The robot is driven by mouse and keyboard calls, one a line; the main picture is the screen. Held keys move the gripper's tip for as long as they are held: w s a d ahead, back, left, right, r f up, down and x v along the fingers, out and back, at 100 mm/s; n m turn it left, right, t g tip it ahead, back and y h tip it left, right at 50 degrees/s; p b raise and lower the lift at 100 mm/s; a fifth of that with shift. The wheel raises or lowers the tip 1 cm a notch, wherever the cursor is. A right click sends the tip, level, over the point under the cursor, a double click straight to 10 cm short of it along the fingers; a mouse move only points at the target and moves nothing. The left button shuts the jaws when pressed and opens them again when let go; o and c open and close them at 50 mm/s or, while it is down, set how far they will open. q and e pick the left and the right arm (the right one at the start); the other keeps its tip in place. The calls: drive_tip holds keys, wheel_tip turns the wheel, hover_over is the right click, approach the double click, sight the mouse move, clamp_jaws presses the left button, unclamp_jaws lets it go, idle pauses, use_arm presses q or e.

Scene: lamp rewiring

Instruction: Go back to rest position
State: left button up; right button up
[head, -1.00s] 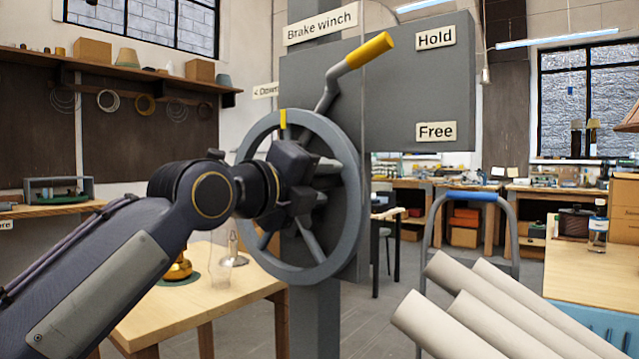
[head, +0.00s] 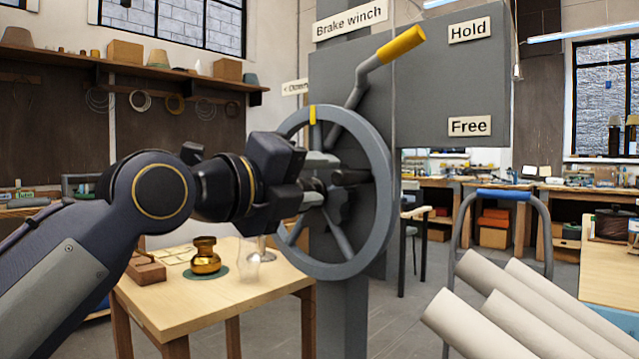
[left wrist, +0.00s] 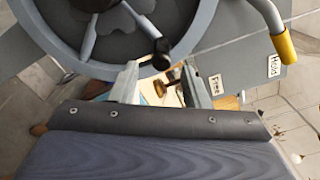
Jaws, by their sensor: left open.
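My left gripper (head: 312,190) is open and empty in front of the grey brake winch wheel (head: 376,225), just left of its hub. In the left wrist view, its two fingers stand apart (left wrist: 160,88), with the wheel (left wrist: 110,70) beyond them. The wheel's dark handle knob (left wrist: 162,55) shows near the fingers, with no finger closed around it. The wheel has a yellow mark at its top. The winch lever (head: 400,45) with its yellow grip points up toward the Hold label (head: 469,31), above the Free label (head: 469,126). My right gripper is out of view.
A wooden table (head: 180,310) with a brass lamp part (head: 205,256) and a clear glass stands below my left arm. Pale rolled tubes (head: 500,320) and a blue-topped frame (head: 503,195) stand at the right. Grey floor lies between the table and tubes.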

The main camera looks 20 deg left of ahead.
use_arm(q)
drive_tip(key=s+a+f+n+g+y, duration=0.25)
drive_tip(key=f+n, duration=0.55)
drive_tip(key=f, duration=0.5)
drive_tip(key=s+a+f+n+g+y, duration=0.1)
drive_tip(key=s+a+f+n+g, duration=0.2)
drive_tip(key=f+n, duration=0.75)
drive_tip(key=s+d+f+n+g, duration=0.1)
drive_tip(key=s+f+n+g, duration=0.1)
drive_tip(key=s+f+n, duration=0.45)
drive_tip(key=s+d+f+n+g, duration=0.1)
drive_tip(key=s+f+g, duration=0.15)
drive_tip(key=f, duration=0.75)
drive_tip(key=s+d+f+n+g, duration=0.1)
drive_tip(key=s+f+n, duration=0.4)
drive_tip(key=f, duration=0.4)
wheel_tip(320, 180, up, 31)
drive_tip(key=m+p, duration=0.1)
drive_tip(key=p, duration=2.9)
drive_tip(key=shift+s+a+p, duration=0.15)
drive_tip(key=shift+s+p, duration=0.1)
drive_tip(key=shift+p, duration=0.15)
drive_tip(key=shift+f+h, duration=0.15)
drive_tip(key=shift+h, duration=0.1)
